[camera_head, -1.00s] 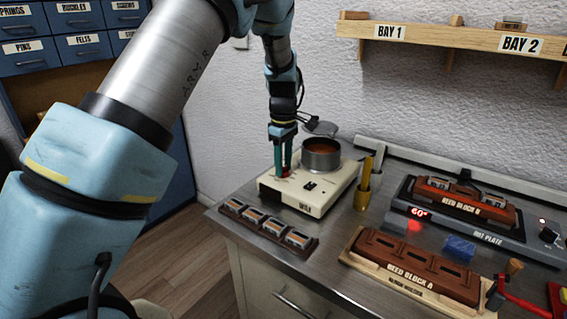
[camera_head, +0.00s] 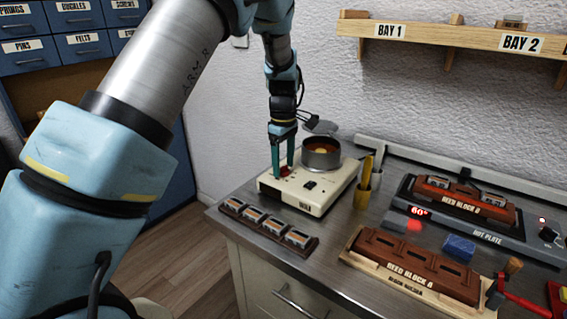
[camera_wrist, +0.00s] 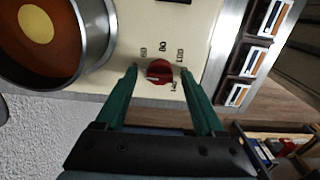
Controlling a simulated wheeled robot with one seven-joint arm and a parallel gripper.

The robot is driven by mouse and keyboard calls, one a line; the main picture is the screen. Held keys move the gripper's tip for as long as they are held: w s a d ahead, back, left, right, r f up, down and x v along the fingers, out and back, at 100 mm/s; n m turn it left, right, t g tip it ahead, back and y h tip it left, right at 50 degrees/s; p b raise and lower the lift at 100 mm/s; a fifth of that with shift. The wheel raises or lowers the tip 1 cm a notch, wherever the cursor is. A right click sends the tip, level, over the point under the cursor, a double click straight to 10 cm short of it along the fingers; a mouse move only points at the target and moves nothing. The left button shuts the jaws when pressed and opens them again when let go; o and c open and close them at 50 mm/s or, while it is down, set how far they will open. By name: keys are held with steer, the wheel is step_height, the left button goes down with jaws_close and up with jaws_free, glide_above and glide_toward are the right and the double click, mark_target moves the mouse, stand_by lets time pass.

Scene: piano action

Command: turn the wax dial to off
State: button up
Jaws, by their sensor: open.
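The wax heater (camera_head: 318,204) is a cream box on the bench, with a metal pot (camera_head: 322,160) of orange-brown wax on top. Its red dial (camera_wrist: 159,72) shows in the wrist view, with small printed marks around it. A pale line on the dial points roughly left in that view; which mark it meets is too small to tell. The dial also shows in the head view (camera_head: 284,171), partly between the fingers. My gripper (camera_wrist: 160,74) is open, with one green finger on each side of the dial and visible gaps. It holds nothing.
The pot stands close to my gripper. Reed block A (camera_head: 412,268) and the hot plate (camera_head: 480,235) are farther right.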

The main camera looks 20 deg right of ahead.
step_height(320, 180, up, 11)
steer(key=b, duration=0.2)
steer(key=shift+b, duration=0.35)
steer(key=shift+f, duration=0.1)
steer(key=a+f+m, duration=0.3)
steer(key=a, duration=2)
steer(key=s+a+f+m+t, duration=0.1)
steer(key=s+a+f+m, duration=0.3)
steer(key=s+a, duration=0.7)
steer(key=a, duration=0.3)
steer(key=shift+t, duration=0.3)
steer(key=shift+w, duration=0.1)
